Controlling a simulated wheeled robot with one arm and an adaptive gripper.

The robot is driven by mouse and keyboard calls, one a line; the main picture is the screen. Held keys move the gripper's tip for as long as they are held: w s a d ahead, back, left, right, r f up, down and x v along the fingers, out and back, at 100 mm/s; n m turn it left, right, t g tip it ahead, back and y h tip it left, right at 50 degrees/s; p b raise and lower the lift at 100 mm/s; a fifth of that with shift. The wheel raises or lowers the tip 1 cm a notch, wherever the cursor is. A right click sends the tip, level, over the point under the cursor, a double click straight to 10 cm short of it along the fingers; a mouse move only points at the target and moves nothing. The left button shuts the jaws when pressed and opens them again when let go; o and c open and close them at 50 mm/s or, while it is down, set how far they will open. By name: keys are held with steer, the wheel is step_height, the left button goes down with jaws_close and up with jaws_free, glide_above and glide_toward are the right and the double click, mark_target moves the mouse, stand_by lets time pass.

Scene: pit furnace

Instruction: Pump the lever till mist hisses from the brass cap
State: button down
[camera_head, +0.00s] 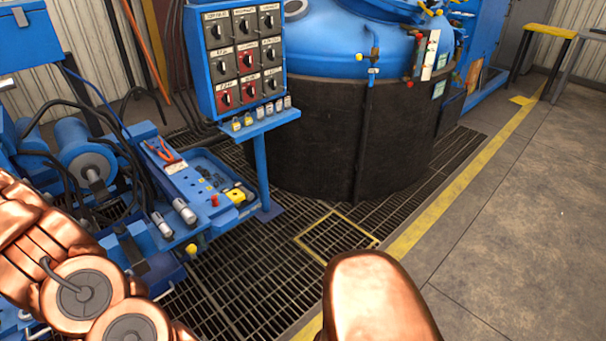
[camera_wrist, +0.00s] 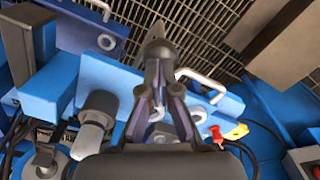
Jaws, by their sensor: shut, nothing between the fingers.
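My gripper (camera_wrist: 158,55) shows in the wrist view with its dark fingers together and nothing between them. It hangs over the blue bench unit (camera_wrist: 100,75). I cannot pick out the pump lever for sure in either view. A small brass-yellow cap (camera_head: 191,249) shows at the front of the blue bench in the head view; I cannot tell whether it is the task's brass cap. No mist shows. My gripper is not visible in the head view, where my copper arm covers the lower left.
A blue tray (camera_head: 205,178) holds a red knob (camera_head: 215,200) and a yellow item (camera_head: 237,196). Silver-topped cylinders (camera_head: 184,211) stand beside it. A switch panel (camera_head: 243,60) and the dark pit furnace (camera_head: 345,135) stand behind. The grated floor (camera_head: 250,275) and concrete at right are clear.

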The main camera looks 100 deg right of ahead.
step_height(320, 180, down, 11)
steer(key=s+a+b, duration=0.2)
steer(key=b, duration=0.1)
steer(key=r, duration=0.3)
steer(key=w+d+r, duration=0.1)
steer(key=r, duration=0.3)
steer(key=w+d+r, duration=0.1)
steer(key=r, duration=0.3)
steer(key=shift+r+p, duration=0.1)
steer(key=shift+p, duration=0.25)
step_height(320, 180, down, 11)
steer(key=s+a+b, duration=0.2)
steer(key=b, duration=0.1)
steer(key=r, duration=0.3)
steer(key=w+d+r+p, duration=0.1)
steer(key=r, duration=0.3)
steer(key=w+d+r, duration=0.1)
steer(key=r, duration=0.3)
steer(key=shift+r, duration=0.15)
